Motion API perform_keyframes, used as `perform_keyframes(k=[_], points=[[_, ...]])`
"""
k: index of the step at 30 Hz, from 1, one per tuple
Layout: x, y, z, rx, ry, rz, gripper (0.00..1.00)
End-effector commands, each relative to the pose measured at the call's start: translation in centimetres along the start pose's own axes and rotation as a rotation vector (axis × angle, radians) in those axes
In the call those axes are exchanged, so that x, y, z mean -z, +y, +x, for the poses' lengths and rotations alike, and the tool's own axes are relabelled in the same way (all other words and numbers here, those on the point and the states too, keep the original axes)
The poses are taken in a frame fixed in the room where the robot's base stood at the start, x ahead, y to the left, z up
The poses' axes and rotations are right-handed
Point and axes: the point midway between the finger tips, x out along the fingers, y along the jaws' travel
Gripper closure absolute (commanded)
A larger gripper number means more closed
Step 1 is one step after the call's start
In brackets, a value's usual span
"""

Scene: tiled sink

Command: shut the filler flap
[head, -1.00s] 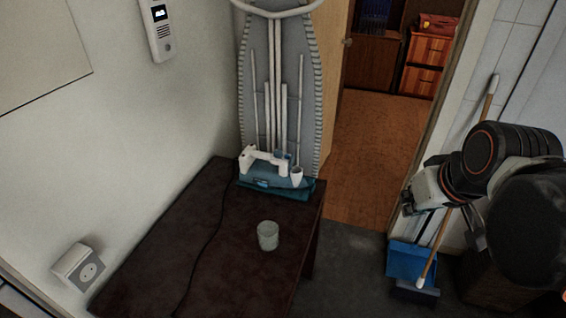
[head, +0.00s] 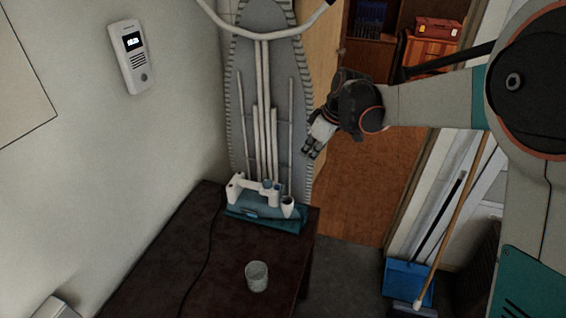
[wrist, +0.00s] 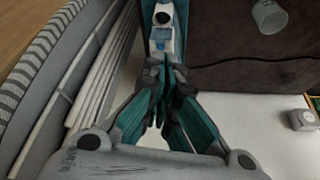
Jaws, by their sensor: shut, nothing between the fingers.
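A white and teal iron (head: 262,203) rests on the dark table, before the ironing board. It also shows in the wrist view (wrist: 164,20), partly behind my fingers. A small bluish part stands up among the iron's white parts; I cannot tell for sure whether it is the filler flap or how far open it is. My gripper (head: 311,153) is above and to the right of the iron in the head view, apart from it. In the wrist view my fingers (wrist: 165,65) are together and empty, pointing toward the iron.
A grey cup (head: 257,278) stands on the dark table (head: 185,268) in front of the iron. A cord runs across the table. The ironing board (head: 268,110) stands upright behind the iron. A broom and a blue dustpan (head: 408,280) are at the right.

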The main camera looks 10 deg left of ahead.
Motion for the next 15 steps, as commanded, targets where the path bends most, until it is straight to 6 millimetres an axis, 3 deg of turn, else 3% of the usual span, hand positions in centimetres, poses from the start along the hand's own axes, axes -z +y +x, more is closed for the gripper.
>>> perform_keyframes(k=[1,6,15], points=[[1.2,0.3,1.5,0.022,0.001,-0.040,1.00],[3.5,0.5,5.8,0.081,0.006,-0.156,1.00],[4.8,0.2,9.4,0.123,0.013,-0.242,1.00]])
